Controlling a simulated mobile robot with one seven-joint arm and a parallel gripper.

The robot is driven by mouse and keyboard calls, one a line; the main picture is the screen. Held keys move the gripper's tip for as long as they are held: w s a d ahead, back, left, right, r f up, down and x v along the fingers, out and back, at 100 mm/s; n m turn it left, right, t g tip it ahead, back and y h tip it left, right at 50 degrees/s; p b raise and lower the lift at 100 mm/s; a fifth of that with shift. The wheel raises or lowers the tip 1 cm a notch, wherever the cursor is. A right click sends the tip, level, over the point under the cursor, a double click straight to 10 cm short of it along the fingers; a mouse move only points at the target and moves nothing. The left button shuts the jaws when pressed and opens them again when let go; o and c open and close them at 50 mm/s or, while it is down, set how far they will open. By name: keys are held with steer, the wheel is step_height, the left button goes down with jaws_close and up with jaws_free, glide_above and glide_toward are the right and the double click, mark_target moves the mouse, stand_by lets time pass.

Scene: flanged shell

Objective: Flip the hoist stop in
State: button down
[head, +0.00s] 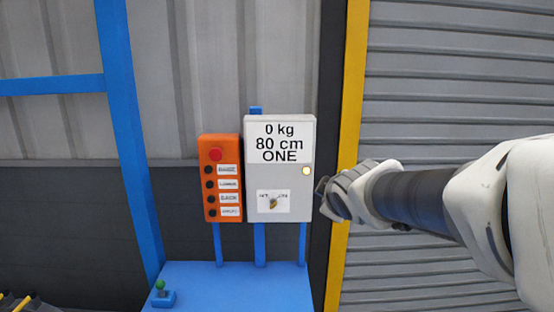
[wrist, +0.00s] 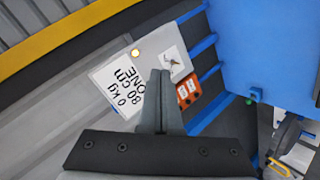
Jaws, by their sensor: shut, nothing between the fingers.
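A light grey box (head: 280,218) on blue posts reads "0 kg, 80 cm, ONE". It carries a lit lamp (head: 306,171) and, low on its face, a small brass-coloured switch (head: 273,203) on a white label too small to read. In the wrist view the box (wrist: 104,76) and switch (wrist: 173,62) appear turned over. An orange control box (head: 209,178) beside it has a red button (head: 215,154) above several dark buttons. I cannot tell which control is named the hoist stop. My gripper (head: 322,188) is shut and empty, right of the grey box; its fingers (wrist: 160,75) show in the wrist view.
A blue stand top (head: 225,285) lies below the boxes, with a small green-knobbed control (head: 160,288) on it. A blue post (head: 130,120) rises at left. A yellow post (head: 347,110) and grey shutter (head: 460,75) are at right.

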steer(key=w+a+n+y, duration=0.5)
steer(key=a+n+y, duration=0.1)
steer(key=a, duration=0.4)
steer(key=w+a+n+y, duration=0.6)
steer(key=a+n+y, duration=0.1)
steer(key=a+n, duration=0.2)
steer(key=shift+a+b, duration=0.35)
steer(key=shift+a, duration=0.1)
steer(key=shift+w+a, duration=0.1)
steer(key=shift+w, duration=0.05)
steer(key=p, duration=0.4)
glide_toward(212, 155)
steer(key=w+a, duration=0.2)
steer(key=a, duration=0.2)
steer(key=shift+w+a+p, duration=0.2)
steer(key=shift+w+p, duration=0.35)
steer(key=shift+w, duration=0.35)
steer(key=shift+w, duration=0.1)
